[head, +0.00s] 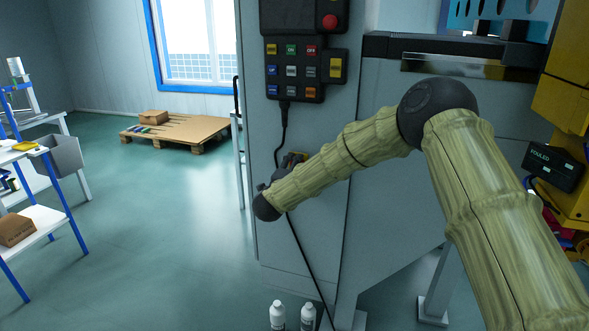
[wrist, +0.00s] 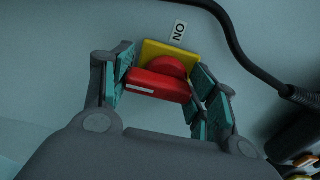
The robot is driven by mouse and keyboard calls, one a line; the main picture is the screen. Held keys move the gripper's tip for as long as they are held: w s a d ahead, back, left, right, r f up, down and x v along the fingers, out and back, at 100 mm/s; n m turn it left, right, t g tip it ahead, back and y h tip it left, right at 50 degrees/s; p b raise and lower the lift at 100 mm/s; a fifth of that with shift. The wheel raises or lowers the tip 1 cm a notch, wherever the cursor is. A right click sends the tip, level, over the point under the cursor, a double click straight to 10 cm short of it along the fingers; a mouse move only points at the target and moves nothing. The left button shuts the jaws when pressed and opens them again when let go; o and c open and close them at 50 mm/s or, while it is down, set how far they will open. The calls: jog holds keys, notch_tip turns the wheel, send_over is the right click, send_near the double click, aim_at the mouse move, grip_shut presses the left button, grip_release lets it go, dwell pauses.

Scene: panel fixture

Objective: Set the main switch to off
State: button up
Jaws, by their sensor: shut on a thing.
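The main switch (wrist: 160,86) is a red rotary handle with a white line on its front face, on a yellow square plate (wrist: 188,55). An "ON" label (wrist: 178,32) is on the grey panel beside the plate, its text upside down in the wrist view. The handle lies roughly crosswise there, slightly tilted. My gripper (wrist: 161,80) is shut on the red handle, its teal-padded fingers at the handle's two ends. No "OFF" label is visible.
A black cable (wrist: 250,60) runs across the panel near the switch. A button pendant (head: 305,68) hangs above it on the cabinet (head: 285,235). Two white bottles (head: 278,315) stand on the floor below. Open floor lies to the left.

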dwell(0.4)
jog(key=o, duration=1)
jog(key=v, duration=1.2)
